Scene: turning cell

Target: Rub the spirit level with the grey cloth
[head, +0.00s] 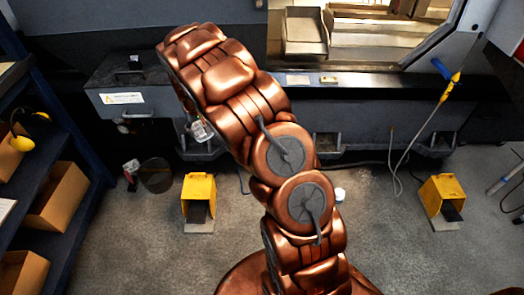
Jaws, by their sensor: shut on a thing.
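I cannot make out the spirit level or the grey cloth in the head view. My copper arm rises through the middle and bends to the upper left, covering part of the machine front. My gripper cannot be made out; the arm's own links hide whatever is beyond them. A small clear and silvery thing (200,131) shows beside the arm's left edge, too small to identify.
A dark machine front with a ledge (370,84) spans the back, with a lit opening above. Two yellow boxes (199,193) (442,196) stand on the floor. A shelf with cardboard boxes (58,197) is at left. A yellow-handled hose (449,88) hangs at right.

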